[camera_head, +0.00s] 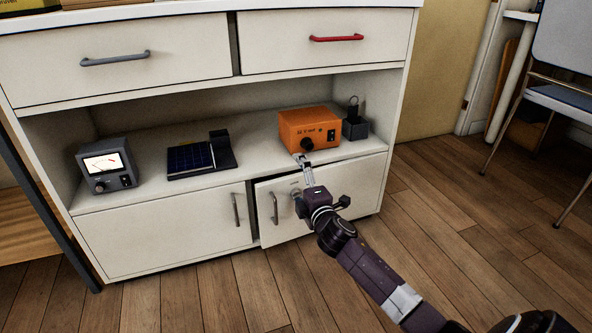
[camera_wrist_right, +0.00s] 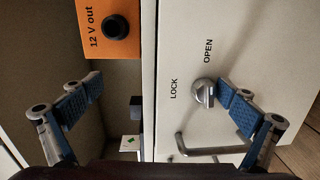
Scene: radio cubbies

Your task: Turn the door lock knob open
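The round grey lock knob (camera_wrist_right: 205,93) is on the white lower-right cabinet door (camera_head: 345,192), between the printed words LOCK and OPEN in the right wrist view. Its exact turn is hard to read. My right gripper (camera_head: 303,176) is at the top of this door, near its handle (camera_head: 275,208). In the wrist view the gripper (camera_wrist_right: 160,90) is open, with its fingers wide apart. The right-hand fingertip is beside the knob, and I cannot tell whether it touches. The other finger is off the door, over the shelf side. My left gripper is not in view.
An orange 12 V box (camera_head: 309,128) stands on the shelf just above the door. A dark holder (camera_head: 355,128), a blue panel (camera_head: 191,158) and a meter (camera_head: 107,166) share the shelf. Two drawers are above. A folding chair (camera_head: 560,95) stands right.

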